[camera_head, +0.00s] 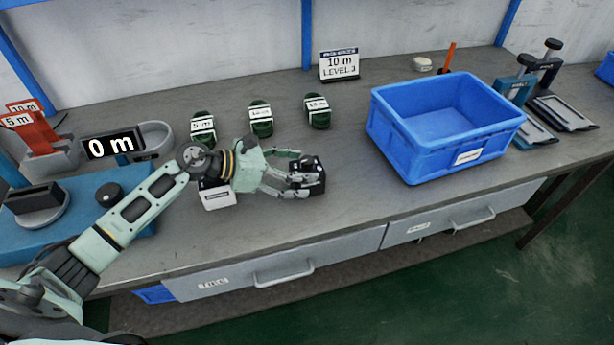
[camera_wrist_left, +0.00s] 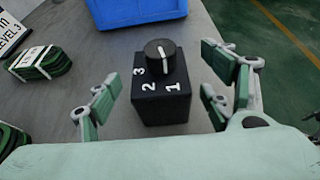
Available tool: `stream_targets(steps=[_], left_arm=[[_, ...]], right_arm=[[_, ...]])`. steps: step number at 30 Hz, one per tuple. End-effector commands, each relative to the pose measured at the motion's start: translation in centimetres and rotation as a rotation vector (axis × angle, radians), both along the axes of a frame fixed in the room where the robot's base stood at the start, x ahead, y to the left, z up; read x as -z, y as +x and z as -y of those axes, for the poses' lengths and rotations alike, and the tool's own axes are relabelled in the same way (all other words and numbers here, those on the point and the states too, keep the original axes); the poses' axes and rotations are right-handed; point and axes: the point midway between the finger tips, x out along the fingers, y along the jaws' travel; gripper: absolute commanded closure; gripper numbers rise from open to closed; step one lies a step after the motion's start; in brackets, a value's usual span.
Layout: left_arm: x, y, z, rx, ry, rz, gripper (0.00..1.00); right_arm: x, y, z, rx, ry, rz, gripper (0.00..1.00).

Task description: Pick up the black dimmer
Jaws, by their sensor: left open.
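The black dimmer (camera_wrist_left: 160,98) is a small black box with a round knob on top and the white numbers 1, 2 and 3. It stands upright on the grey bench. In the head view the dimmer (camera_head: 316,170) is partly hidden by my left gripper (camera_head: 298,174). In the left wrist view my left gripper (camera_wrist_left: 166,104) is open, with one finger on each side of the dimmer. A gap shows between the fingers and the box on both sides. My right gripper is not in view.
A blue crate (camera_head: 390,150) stands to the right of the dimmer. Several green coils (camera_head: 261,127) with labels lie behind my gripper. A white labelled box (camera_head: 218,198) is under my left wrist. A 10 m sign (camera_head: 339,65) stands at the back. Bare bench lies in front.

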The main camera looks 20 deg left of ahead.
Motion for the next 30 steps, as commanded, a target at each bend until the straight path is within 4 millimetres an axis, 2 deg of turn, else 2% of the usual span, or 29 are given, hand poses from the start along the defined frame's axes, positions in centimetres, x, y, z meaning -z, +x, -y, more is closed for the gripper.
stream_targets(steps=[3,9,16,20,30], left_arm=[[0.4,0.9,1.5,0.001,-0.005,0.000,0.27],[1.6,2.6,3.9,0.001,-0.003,0.001,0.27],[2.2,3.1,4.6,0.001,0.000,0.000,0.27],[2.2,3.1,4.6,0.001,0.000,0.000,0.27],[2.2,3.1,4.6,0.001,-0.001,0.001,0.56]], right_arm=[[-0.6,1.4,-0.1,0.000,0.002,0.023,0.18],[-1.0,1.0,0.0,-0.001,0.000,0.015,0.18],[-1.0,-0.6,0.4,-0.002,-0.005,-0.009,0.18],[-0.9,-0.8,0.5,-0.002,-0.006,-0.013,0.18],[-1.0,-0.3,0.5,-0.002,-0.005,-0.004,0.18]])
